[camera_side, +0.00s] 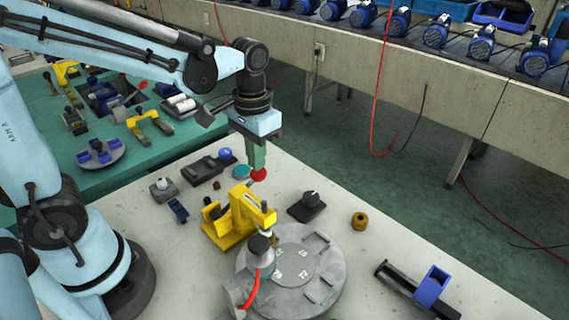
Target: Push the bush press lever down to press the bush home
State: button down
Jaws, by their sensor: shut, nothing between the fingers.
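The bush press (232,225) is a yellow frame standing on the grey table in the side view. Its lever (258,175) ends in a red ball knob above and behind the yellow head, and the lever looks raised. My gripper (257,165) points down with green fingers shut and empty, right at the red knob. The fingertips overlap the knob in this view; I cannot tell whether they touch it. The bush is too small or hidden to make out in the press.
A round grey turntable (318,285) with a red-handled clamp stands in front of the press. A black block with a knob (308,206), an orange-brown ring (359,221) and a blue-and-black fixture (418,290) lie to the right. Small parts lie left of the press.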

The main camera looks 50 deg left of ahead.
jog(key=shift+f, duration=0.95)
jog(key=shift+w+f, duration=0.1)
jog(key=shift+f, duration=0.35)
jog(key=shift+w+f, duration=0.15)
jog(key=shift+f, duration=0.1)
dwell(0.5)
jog(key=shift+w+f, duration=0.1)
jog(key=shift+f, duration=0.1)
dwell(0.7)
